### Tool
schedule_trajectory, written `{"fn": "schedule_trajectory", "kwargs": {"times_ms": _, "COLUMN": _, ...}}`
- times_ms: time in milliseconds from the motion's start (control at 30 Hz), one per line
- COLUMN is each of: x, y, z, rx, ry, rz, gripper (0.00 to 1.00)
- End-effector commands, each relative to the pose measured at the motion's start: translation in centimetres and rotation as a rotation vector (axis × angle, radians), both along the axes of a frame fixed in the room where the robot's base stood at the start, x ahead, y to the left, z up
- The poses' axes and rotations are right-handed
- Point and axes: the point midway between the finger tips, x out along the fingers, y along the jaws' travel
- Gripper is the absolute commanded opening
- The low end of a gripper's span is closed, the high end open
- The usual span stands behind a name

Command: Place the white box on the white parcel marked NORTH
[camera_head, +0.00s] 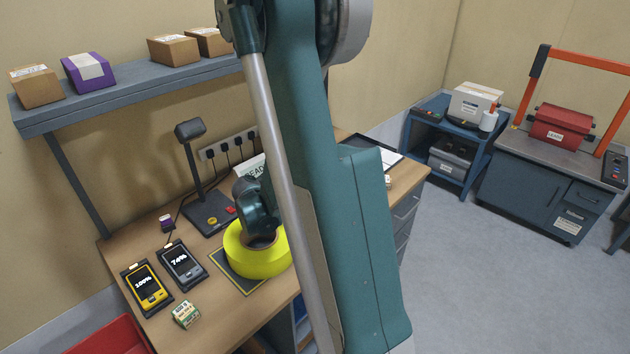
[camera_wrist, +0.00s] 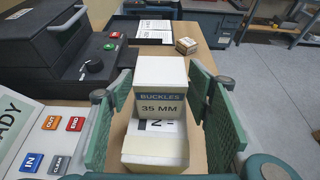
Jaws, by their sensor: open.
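In the wrist view a white box (camera_wrist: 160,73) with a dark label reading BUCKLES 35 MM appears to stand upright on top of a white parcel (camera_wrist: 153,150). The parcel's top label shows an N; the box covers the rest of the word. The line of contact between them is not fully clear. My gripper (camera_wrist: 163,83) is open, with one green finger pad on each side of the box and apparently not pressing on it. In the head view my arm hides the gripper, the box and the parcel.
A black machine (camera_wrist: 60,55) with red and green buttons and a white READY panel (camera_wrist: 35,135) stand close on the left. Yellow tape (camera_head: 258,255) and two handheld scanners (camera_head: 183,266) occupy the desk's left.

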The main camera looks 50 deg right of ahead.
Motion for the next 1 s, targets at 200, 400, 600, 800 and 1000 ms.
{"fn": "schedule_trajectory", "kwargs": {"times_ms": 200, "x": 0.0, "y": 0.9, "z": 0.6, "rx": 0.0, "ry": 0.0, "rz": 0.002, "gripper": 0.5}}
{"fn": "schedule_trajectory", "kwargs": {"times_ms": 400, "x": 0.0, "y": 3.0, "z": 1.4, "rx": 0.0, "ry": 0.0, "rz": 0.002, "gripper": 0.5}}
{"fn": "schedule_trajectory", "kwargs": {"times_ms": 600, "x": 0.1, "y": 5.5, "z": 2.5, "rx": 0.0, "ry": 0.0, "rz": 0.003, "gripper": 0.5}}
{"fn": "schedule_trajectory", "kwargs": {"times_ms": 800, "x": 0.1, "y": 7.9, "z": 3.5, "rx": 0.0, "ry": 0.0, "rz": 0.003, "gripper": 0.5}}
{"fn": "schedule_trajectory", "kwargs": {"times_ms": 1000, "x": 0.1, "y": 9.8, "z": 4.3, "rx": 0.0, "ry": -0.001, "rz": 0.002, "gripper": 0.5}}
